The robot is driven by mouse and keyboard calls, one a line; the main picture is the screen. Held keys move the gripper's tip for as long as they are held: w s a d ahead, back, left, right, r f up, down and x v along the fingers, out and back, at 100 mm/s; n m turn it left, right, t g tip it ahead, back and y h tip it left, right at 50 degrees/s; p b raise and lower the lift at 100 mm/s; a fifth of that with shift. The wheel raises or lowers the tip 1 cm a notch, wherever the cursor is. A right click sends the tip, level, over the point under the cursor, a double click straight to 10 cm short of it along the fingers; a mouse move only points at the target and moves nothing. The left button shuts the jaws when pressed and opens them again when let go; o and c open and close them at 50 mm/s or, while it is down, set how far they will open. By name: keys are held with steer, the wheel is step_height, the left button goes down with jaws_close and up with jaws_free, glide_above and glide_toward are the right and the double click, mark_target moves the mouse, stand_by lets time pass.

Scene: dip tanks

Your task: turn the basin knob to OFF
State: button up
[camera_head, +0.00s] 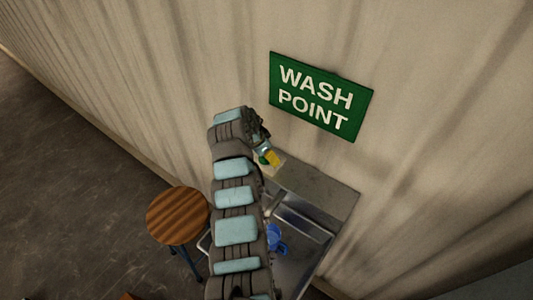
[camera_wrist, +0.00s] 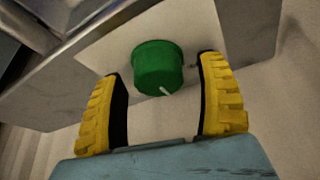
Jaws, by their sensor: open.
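The basin knob (camera_wrist: 157,66) is a green round knob with a white pointer line, mounted on a pale plate (camera_wrist: 107,52). In the wrist view the pointer faces down and slightly right. My gripper (camera_wrist: 160,95) has two yellow ribbed fingers with black inner pads, open, one on each side of the knob with a gap on both sides. In the head view my gripper (camera_head: 270,157) is at the left end of the basin's back panel, and a bit of the green knob (camera_head: 263,160) shows beside it. No OFF marking is readable.
The metal basin (camera_head: 290,245) lies below, with a blue mug (camera_head: 274,237) in it, partly behind my arm. A round wooden stool (camera_head: 178,214) stands to the left. A green WASH POINT sign (camera_head: 320,97) hangs on the corrugated wall (camera_head: 430,120) above.

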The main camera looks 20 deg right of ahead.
steer(key=c, duration=1.2)
steer(key=shift+n, duration=0.5)
steer(key=n+b, duration=0.1)
steer(key=n, duration=0.1)
steer(key=n+t, duration=0.1)
steer(key=n, duration=0.1)
steer(key=shift+f+t+y+b, duration=0.2)
steer(key=shift+t+y+b, duration=0.1)
steer(key=shift+y+b, duration=0.1)
steer(key=shift+w+a+r+n+t+y+b, duration=0.1)
steer(key=shift+n+t+y+b, duration=0.25)
steer(key=shift+n, duration=0.65)
steer(key=shift+w+a+r+n+t+y+b, duration=0.1)
steer(key=shift+n+t+y+b, duration=0.25)
steer(key=shift+n, duration=0.65)
steer(key=o, duration=1.2)
steer(key=shift+r, duration=0.15)
